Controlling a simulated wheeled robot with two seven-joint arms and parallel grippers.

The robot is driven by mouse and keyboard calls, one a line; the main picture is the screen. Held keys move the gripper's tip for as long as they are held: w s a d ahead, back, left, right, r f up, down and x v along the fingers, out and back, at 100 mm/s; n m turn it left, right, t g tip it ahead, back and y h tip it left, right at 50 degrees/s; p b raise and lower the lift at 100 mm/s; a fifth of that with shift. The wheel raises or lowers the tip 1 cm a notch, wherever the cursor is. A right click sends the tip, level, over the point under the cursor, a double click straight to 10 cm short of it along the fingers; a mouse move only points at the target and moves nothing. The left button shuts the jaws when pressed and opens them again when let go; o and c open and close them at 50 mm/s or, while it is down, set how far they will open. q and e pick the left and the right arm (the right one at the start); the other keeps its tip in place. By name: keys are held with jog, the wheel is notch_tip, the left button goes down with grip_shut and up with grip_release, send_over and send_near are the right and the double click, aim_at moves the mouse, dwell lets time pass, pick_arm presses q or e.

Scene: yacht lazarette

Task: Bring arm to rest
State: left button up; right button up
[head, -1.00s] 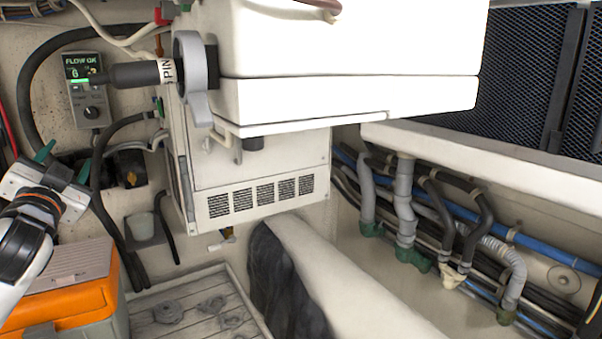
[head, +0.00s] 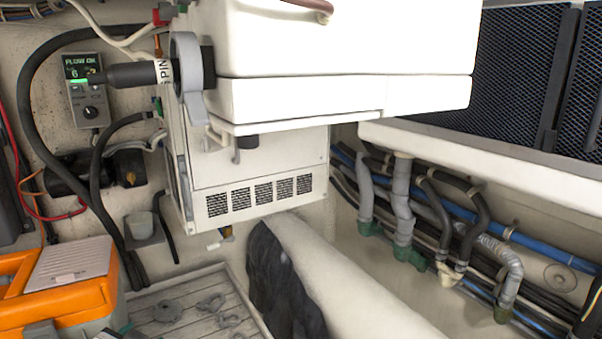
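My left arm no longer shows at the left side of the head view. Only a small dark-green tip (head: 124,331), which looks like part of my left gripper, shows at the bottom edge beside the orange toolbox. The rest of that gripper is cut off, so its opening cannot be told. My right gripper and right arm are not in view.
An orange toolbox (head: 98,294) with a grey lid panel stands at lower left. A slatted tray (head: 185,290) lies beside it. A large white unit (head: 350,100) overhangs the middle. A flow display box (head: 88,92) and hoses line the left wall; pipes (head: 403,200) run at right.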

pick_arm(q)
jog(key=s+d+f+n+g+h, duration=0.1)
jog(key=s+d+f+g, duration=0.2)
jog(key=s+f, duration=0.45)
jog(key=s+d+f+n+g+h, duration=0.1)
jog(key=s+d+f+g, duration=0.25)
jog(key=s, duration=0.65)
jog(key=s+d+f+n+g+h, duration=0.1)
jog(key=s+d+f+g, duration=0.2)
jog(key=s+f, duration=0.4)
notch_tip(320, 180, down, 28)
jog(key=s+r+b, duration=0.1)
jog(key=s+b, duration=0.1)
jog(key=b, duration=0.2)
jog(key=s+a+f+g+b, duration=0.1)
jog(key=s+f, duration=0.7)
jog(key=f, duration=0.2)
jog(key=s+a+f+m+g+b, duration=0.1)
jog(key=s+a+f+b, duration=0.1)
jog(key=s+f, duration=0.6)
notch_tip(320, 180, down, 3)
jog(key=shift+s+f, duration=0.2)
jog(key=shift+s, duration=0.05)
jog(key=shift+a, duration=0.1)
